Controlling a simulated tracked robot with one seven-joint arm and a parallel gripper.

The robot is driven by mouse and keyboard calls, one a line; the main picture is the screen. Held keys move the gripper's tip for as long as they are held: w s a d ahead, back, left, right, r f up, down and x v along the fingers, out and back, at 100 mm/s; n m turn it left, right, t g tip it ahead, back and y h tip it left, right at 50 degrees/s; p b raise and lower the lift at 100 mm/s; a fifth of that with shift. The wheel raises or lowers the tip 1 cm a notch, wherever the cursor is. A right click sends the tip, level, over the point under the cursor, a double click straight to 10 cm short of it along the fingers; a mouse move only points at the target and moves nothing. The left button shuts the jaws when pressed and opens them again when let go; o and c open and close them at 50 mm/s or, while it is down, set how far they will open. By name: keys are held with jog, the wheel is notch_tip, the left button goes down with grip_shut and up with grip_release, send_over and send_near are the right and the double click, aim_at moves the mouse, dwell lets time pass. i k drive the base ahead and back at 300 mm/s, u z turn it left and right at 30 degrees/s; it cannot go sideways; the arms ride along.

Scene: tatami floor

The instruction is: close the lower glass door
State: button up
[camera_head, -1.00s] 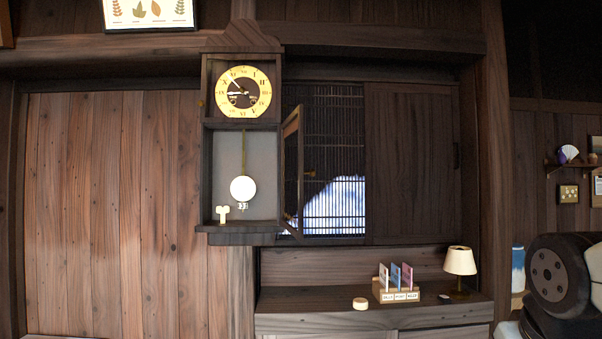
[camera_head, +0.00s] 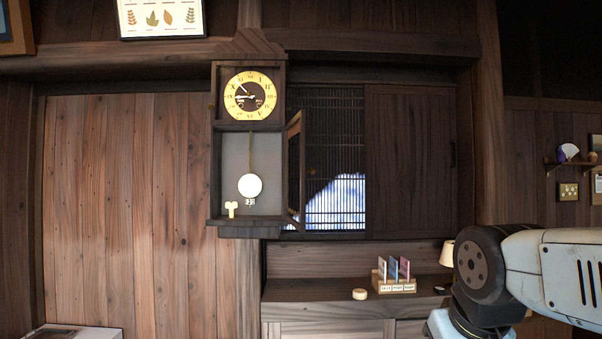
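A dark wooden pendulum clock (camera_head: 248,229) hangs on the wall left of centre, with a round yellow dial (camera_head: 250,96) at the top. Its lower glass door (camera_head: 295,170) stands open, swung out on the right side of the case and seen nearly edge-on. The open lower compartment shows a white pendulum disc (camera_head: 250,185) and a small cream key-shaped piece (camera_head: 231,209) at the bottom left. My arm shows at the lower right, well apart from the clock. My gripper is not in view.
A low cabinet (camera_head: 330,312) below the clock bears a card holder (camera_head: 397,287), a small round box (camera_head: 359,294) and a lamp (camera_head: 446,253), partly hidden by my arm. A lattice window (camera_head: 330,110) lies behind the door. The space before the clock looks clear.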

aim_at(296, 125)
jog(key=z, duration=0.05)
jog(key=i, duration=1)
jog(key=u, duration=0.1)
